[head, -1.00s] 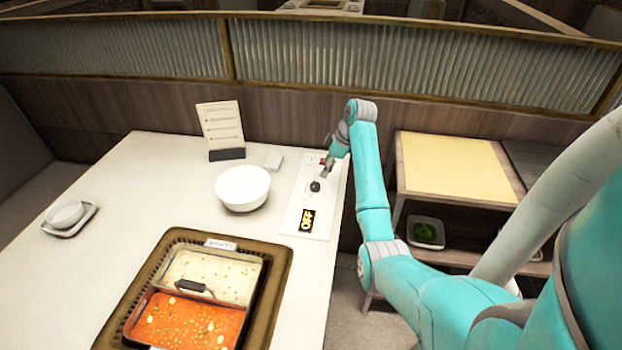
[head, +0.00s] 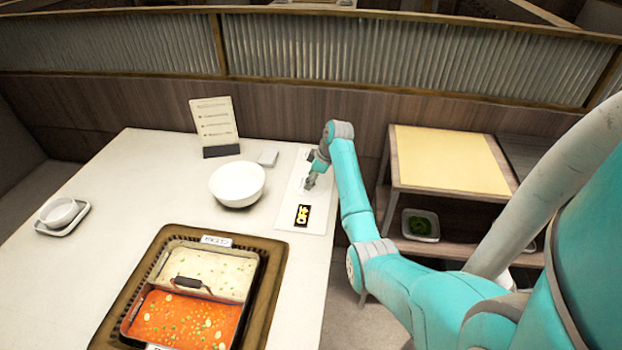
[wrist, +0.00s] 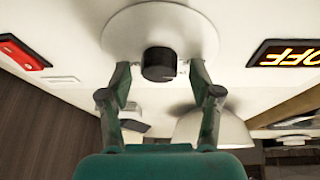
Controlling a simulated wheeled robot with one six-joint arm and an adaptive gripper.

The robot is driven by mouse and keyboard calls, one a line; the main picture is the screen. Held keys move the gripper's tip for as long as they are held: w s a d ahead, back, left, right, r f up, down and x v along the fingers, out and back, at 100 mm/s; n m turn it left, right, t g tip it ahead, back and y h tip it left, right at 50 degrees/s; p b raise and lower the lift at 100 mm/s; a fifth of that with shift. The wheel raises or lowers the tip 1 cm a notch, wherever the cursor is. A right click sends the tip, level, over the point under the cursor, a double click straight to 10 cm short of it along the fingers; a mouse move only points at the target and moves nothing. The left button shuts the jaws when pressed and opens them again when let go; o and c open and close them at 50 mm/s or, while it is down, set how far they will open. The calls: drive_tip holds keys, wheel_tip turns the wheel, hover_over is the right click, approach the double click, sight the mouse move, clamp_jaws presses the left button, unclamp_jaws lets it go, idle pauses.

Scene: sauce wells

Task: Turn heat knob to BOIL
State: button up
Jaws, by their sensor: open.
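The heat knob (wrist: 158,64) is a small black dial on a round white plate (wrist: 118,32) in the wrist view. In the head view my gripper (head: 308,184) covers it. The control panel (head: 318,222) is a white strip along the table's right edge. My gripper (wrist: 158,78) is open, with one finger on each side of the knob. I cannot tell whether the fingertips touch it. A red switch (wrist: 22,52) lies at the left of the wrist view.
A white bowl (head: 237,184) stands just left of the panel. A two-part pot (head: 190,305) of pale and red broth sits in front. A menu stand (head: 215,128) is at the back. A side table (head: 450,160) stands right of the arm.

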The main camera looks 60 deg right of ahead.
drive_tip(key=c, duration=1.1)
drive_tip(key=shift+c, duration=0.2)
